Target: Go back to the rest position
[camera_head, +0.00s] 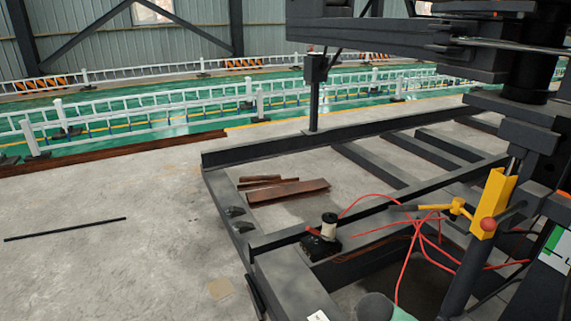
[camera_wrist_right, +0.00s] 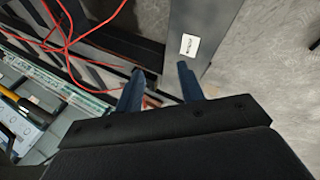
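My right gripper (camera_wrist_right: 162,82) shows in the right wrist view. Its two dark blue fingers stand apart with nothing between them. Past the fingertips are a dark steel beam (camera_wrist_right: 205,25) with a small white label (camera_wrist_right: 190,44) and loose red cable (camera_wrist_right: 68,40). I cannot judge the exact gap to the beam. No gripper can be made out in the head view, and my left gripper is in neither view. A rounded grey-green part at the bottom edge of the head view is only partly visible, and I cannot tell what it is.
A dark steel frame (camera_head: 300,145) fills the middle and right. On it are a spool-like tool (camera_head: 327,230), red cables (camera_head: 415,235) and a yellow bracket (camera_head: 494,200). Brown planks (camera_head: 288,190) lie inside it. A black rod (camera_head: 65,229) lies on the otherwise open concrete at left.

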